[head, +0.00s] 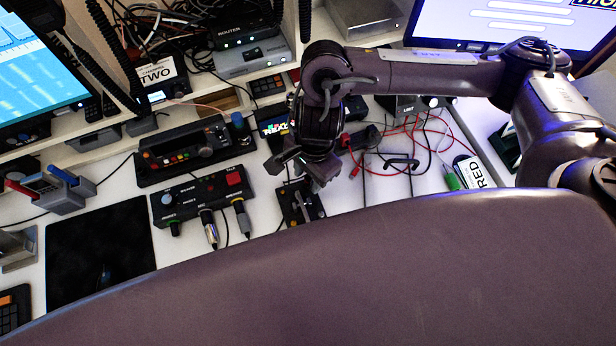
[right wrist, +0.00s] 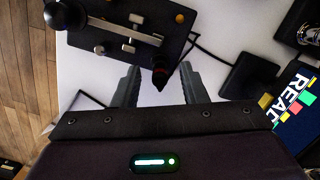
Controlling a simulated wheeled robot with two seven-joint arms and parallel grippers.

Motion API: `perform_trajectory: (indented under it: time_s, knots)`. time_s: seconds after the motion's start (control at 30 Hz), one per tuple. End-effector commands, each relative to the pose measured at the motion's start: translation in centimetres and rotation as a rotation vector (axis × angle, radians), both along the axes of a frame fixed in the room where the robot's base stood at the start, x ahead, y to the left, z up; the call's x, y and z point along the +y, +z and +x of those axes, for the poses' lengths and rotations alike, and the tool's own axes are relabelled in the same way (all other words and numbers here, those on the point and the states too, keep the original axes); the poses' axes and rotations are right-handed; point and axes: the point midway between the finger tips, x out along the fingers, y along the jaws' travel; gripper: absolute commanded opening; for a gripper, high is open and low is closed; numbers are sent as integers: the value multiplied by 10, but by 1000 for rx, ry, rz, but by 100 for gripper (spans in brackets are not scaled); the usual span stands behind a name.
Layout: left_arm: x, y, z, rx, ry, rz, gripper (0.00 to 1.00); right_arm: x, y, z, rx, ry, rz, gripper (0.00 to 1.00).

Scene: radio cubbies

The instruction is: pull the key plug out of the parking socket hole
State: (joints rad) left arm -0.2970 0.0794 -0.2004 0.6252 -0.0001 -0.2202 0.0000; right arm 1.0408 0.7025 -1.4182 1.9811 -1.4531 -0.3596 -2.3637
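My right gripper (head: 308,172) hangs over the bench in the head view, its fingers pointing down. In the right wrist view my right gripper (right wrist: 161,84) is open, with a wide gap between its grey fingers. A small dark plug with a reddish band (right wrist: 160,73), seemingly the key plug, shows between the fingertips at the edge of a black box. Neither finger visibly touches it. The black box (right wrist: 125,35) carries a metal lever and a black knob; it also shows in the head view (head: 296,204). The parking socket hole itself cannot be made out. My left gripper is not in view.
A black panel with plugged cables (head: 203,198) and a button console (head: 190,150) stand left of the gripper. In the wrist view, a dark block (right wrist: 248,76) and a READY display (right wrist: 297,98) stand close by.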

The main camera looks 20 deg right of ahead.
Motion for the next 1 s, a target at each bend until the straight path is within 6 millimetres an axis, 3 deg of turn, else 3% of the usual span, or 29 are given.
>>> perform_trajectory:
  time_s: [0.3,0.6,1.0]
  knots:
    - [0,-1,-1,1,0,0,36,1,-5,0,-1,0,0,39]
    - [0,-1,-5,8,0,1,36,1,-5,0,-1,0,0,0]
    - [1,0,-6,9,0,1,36,1,-1,0,-2,1,1,0]
